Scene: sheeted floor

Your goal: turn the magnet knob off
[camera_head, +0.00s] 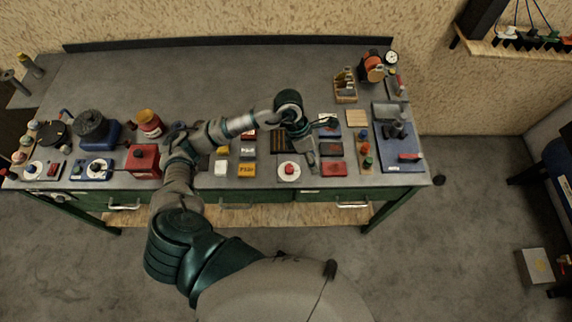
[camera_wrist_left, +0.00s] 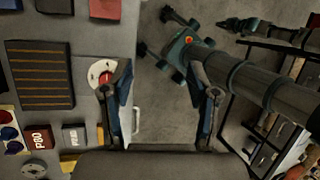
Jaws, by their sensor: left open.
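A white round dial with a red knob (camera_head: 289,170) sits near the bench's front edge, in the middle. I cannot tell for sure that this is the magnet knob. The dial also shows in the left wrist view (camera_wrist_left: 101,72), partly hidden behind one finger. My left gripper (camera_head: 318,140) is open above the bench, close to the dial and on its far right side in the head view. In the left wrist view its two fingers (camera_wrist_left: 160,88) stand wide apart with nothing held between them.
The grey bench (camera_head: 200,75) is clear at the back. A red box (camera_head: 142,161), a yellow block (camera_head: 246,170) and a red block (camera_head: 333,169) stand along the front. A blue plate with a dark device (camera_head: 395,158) is at the right. Drawers with handles (camera_head: 124,204) lie below the edge.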

